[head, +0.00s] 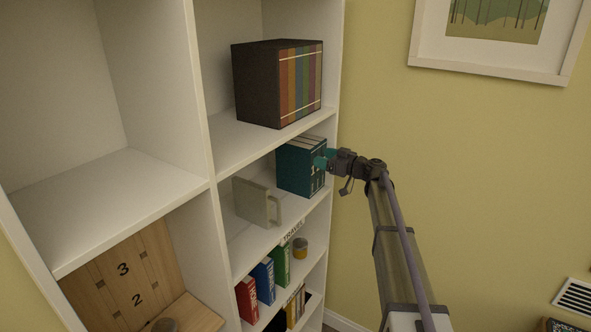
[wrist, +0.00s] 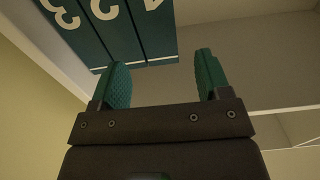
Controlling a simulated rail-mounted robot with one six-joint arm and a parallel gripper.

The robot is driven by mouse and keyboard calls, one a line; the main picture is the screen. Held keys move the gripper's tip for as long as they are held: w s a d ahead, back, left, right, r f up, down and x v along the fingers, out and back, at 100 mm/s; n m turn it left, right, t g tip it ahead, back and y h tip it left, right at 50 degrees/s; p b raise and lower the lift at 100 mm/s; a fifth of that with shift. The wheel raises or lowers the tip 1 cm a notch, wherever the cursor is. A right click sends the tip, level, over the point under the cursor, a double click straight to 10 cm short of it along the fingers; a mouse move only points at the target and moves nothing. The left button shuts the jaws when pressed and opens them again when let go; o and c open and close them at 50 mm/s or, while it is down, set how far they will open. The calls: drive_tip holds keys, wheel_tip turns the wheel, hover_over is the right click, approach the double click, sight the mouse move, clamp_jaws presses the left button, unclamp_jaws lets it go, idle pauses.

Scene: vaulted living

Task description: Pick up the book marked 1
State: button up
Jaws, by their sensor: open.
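Three teal books with white spine numbers stand side by side on the middle shelf in the head view. The leftmost book (head: 295,172) shows its broad cover. In the wrist view the spines appear inverted: the book marked 3 (wrist: 78,35) at left, the book marked 2 (wrist: 112,35) in the middle, and at right a book (wrist: 150,35) whose cut-off number looks like 1. My gripper (head: 325,158) is in front of the spines near their upper part. Its teal fingers (wrist: 162,80) are apart with nothing between them, below the spines in the wrist picture.
A grey-beige block with a handle-like loop (head: 252,203) stands left of the books. A dark box set with coloured spines (head: 278,85) is on the shelf above. Red, blue and green binders (head: 263,280) and a small tin (head: 299,247) are below. The shelf's side panel is close at right.

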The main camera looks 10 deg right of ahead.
sight(313, 155)
drive_tip(key=x, duration=0.3)
drive_tip(key=shift+a, duration=0.1)
drive_tip(key=shift+c, duration=0.5)
clamp_jaws()
